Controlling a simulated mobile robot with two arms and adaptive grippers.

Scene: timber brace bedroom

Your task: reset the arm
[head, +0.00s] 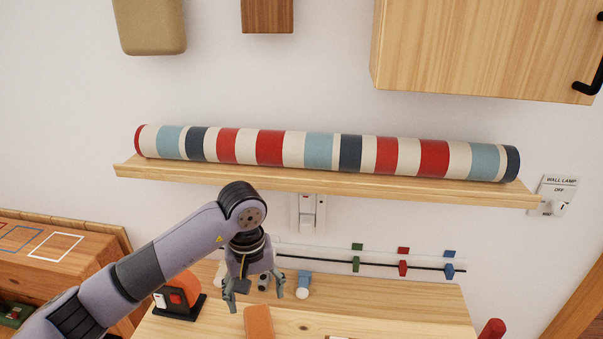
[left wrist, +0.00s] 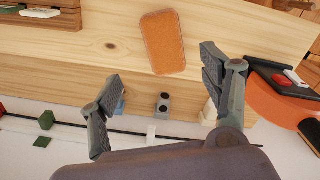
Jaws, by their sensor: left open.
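My left arm (head: 150,262) reaches in from the lower left, over the wooden table. My left gripper (head: 254,290) points down above the table's back part, with its fingers spread and nothing between them. In the left wrist view the two fingers of the left gripper (left wrist: 160,80) stand wide apart. An orange rounded block (head: 259,322) lies flat on the table just in front of the gripper; it also shows in the left wrist view (left wrist: 162,42). My right gripper is not in view.
A shelf (head: 330,188) bearing a long striped roll (head: 320,152) is on the wall above the gripper. A black-and-orange device (head: 180,298) stands left of the gripper. A rail with coloured clips (head: 403,267) runs behind the table. The table's right part (head: 420,305) is mostly clear.

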